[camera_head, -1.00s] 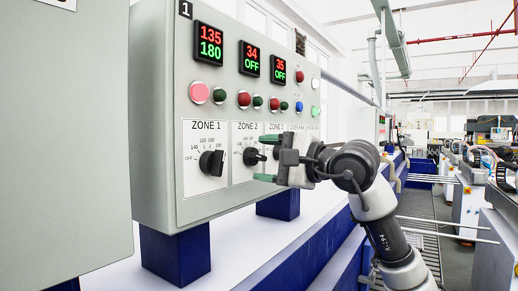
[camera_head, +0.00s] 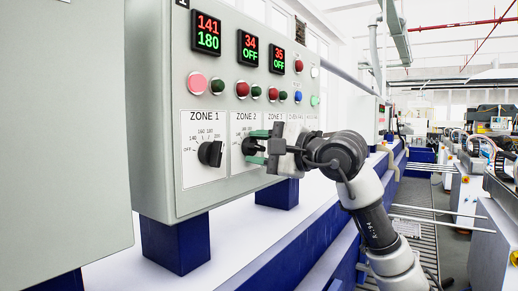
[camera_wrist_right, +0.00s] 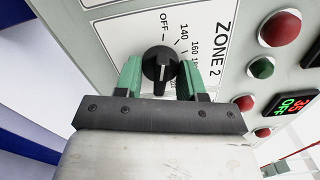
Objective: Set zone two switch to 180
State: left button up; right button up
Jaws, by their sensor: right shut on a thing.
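The zone 2 switch, a black rotary knob (camera_head: 249,146), sits on its white dial plate (camera_head: 240,172) on the grey control panel. It also shows in the right wrist view (camera_wrist_right: 159,64), with the OFF, 140 and 160 marks above and right of it. Other marks are partly hidden by a finger. The zone 2 display (camera_head: 249,49) reads 34 over OFF. My left gripper is not in view.
The zone 1 knob (camera_head: 210,153) is just left, under a display (camera_head: 206,32) reading 141 over 180. Buttons and lamps line the panel above the dials. My right forearm covers part of the panel's right side. An aisle (camera_head: 420,215) lies to the right.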

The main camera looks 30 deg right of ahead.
jog(key=shift+f+m, duration=0.1)
jog(key=shift+m, duration=0.2)
jog(key=m+b, duration=0.1)
jog(key=m, duration=0.2)
jog(key=shift+a+f+m, duration=0.1)
jog(key=shift+f+m, duration=0.05)
jog(key=shift+m, duration=0.15)
jog(key=m+b, duration=0.1)
jog(key=m, duration=0.3)
jog(key=shift+m, duration=0.3)
jog(key=m, duration=0.4)
jog(key=shift+a+f+b, duration=0.1)
jog(key=shift+a+b, duration=0.05)
jog(key=shift+b, duration=0.2)
jog(key=m, duration=0.4)
jog(key=shift+a+m+b, duration=0.1)
jog(key=shift+m+b, duration=0.2)
jog(key=shift+b, duration=0.05)
jog(key=shift+m, duration=0.3)
jog(key=shift+s, duration=0.1)
jog(key=o, duration=0.9)
